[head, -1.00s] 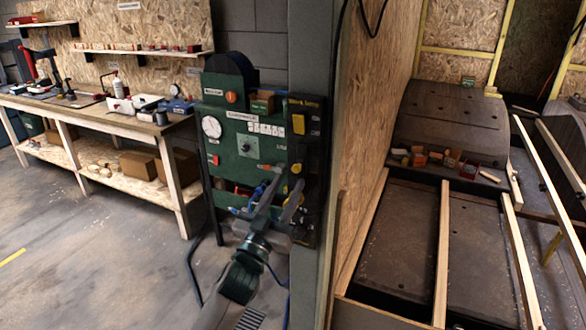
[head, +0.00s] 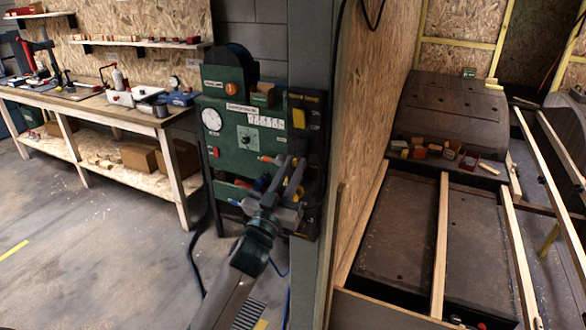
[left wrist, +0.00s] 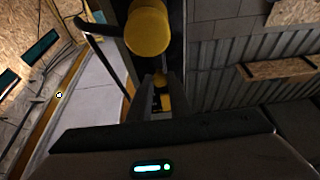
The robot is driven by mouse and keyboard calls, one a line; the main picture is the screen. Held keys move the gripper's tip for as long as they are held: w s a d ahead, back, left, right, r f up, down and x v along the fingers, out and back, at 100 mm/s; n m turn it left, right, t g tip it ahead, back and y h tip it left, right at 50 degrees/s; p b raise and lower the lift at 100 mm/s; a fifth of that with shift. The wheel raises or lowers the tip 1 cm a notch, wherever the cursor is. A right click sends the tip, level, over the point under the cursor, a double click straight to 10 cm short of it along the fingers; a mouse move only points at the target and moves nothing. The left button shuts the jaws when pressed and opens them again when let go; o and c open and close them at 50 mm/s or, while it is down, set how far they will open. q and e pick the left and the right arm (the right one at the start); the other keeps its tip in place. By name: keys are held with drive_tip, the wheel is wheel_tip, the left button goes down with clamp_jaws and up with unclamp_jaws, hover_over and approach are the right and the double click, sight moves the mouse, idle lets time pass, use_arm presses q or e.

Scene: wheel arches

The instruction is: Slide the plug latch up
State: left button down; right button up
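A black panel (head: 315,112) with a label that seems to read "Work lamp" stands at the right side of the green cabinet. It carries a yellow switch-like part (head: 299,118). My left gripper (head: 288,165) is in front of its lower part, with two fingers apart. In the left wrist view a large yellow round part (left wrist: 148,30) lies just beyond the fingers (left wrist: 158,92). A small yellow piece (left wrist: 161,101) shows in the gap between the fingers; I cannot tell whether they touch it. The latch is not clearly made out. My right gripper is not in view.
The green cabinet (head: 240,137) has a gauge (head: 211,119) and a dial. A grey post (head: 313,50) and a chipboard wall (head: 375,110) stand close to the right of the panel. A workbench (head: 100,105) is at the left.

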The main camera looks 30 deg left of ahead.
sight(301, 141)
use_arm(q)
drive_tip(key=shift+r+p, duration=1.25)
drive_tip(key=shift+r, duration=0.3)
drive_tip(key=c, duration=1.6)
unclamp_jaws()
drive_tip(key=shift+r, duration=0.1)
drive_tip(key=shift+c, duration=0.2)
drive_tip(key=shift+f, duration=0.2)
